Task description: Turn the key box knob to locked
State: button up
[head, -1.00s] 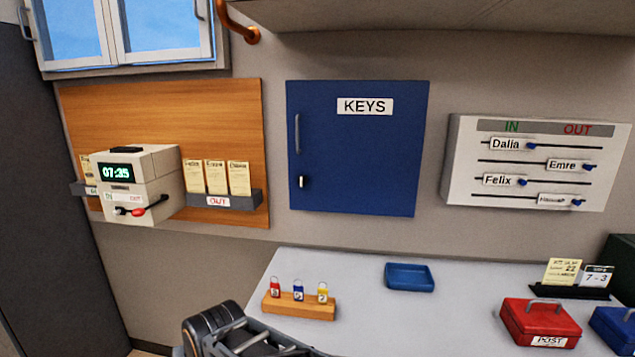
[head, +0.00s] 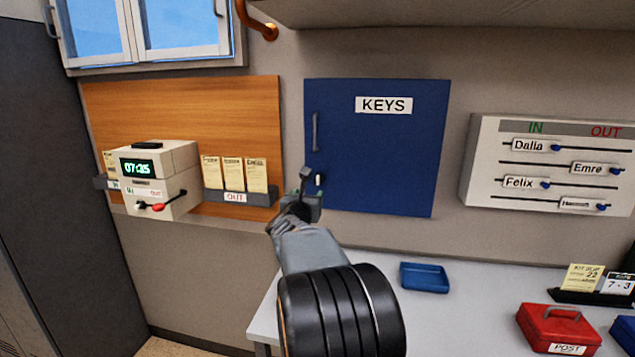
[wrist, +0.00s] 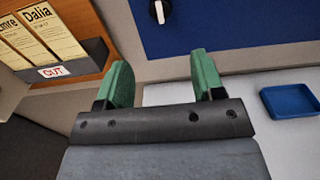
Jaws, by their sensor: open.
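The blue key box (head: 385,150), labelled KEYS, hangs on the wall with its door shut and a grey vertical handle on the left. Its small knob (head: 319,179) sits below the handle. In the wrist view the knob (wrist: 160,11) is a white bar on a dark round base at the top edge, nearly upright with a slight tilt. My gripper (head: 306,184) is just left of and below the knob in the head view. In the wrist view its green fingers (wrist: 163,82) are open and empty, with the knob beyond them, apart from them.
A card rack marked OUT (head: 240,196) is on the wall to the left, near my gripper, beside the time clock (head: 155,180). Below is a desk with a blue tray (head: 424,277) and a red POST box (head: 558,330). The IN/OUT board (head: 550,165) hangs at right.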

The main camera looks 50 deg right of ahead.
aim_at(318, 182)
jog(key=p+x, duration=0.4)
jog(key=x, duration=0.9)
jog(key=shift+p, duration=0.4)
jog(key=c, duration=0.9)
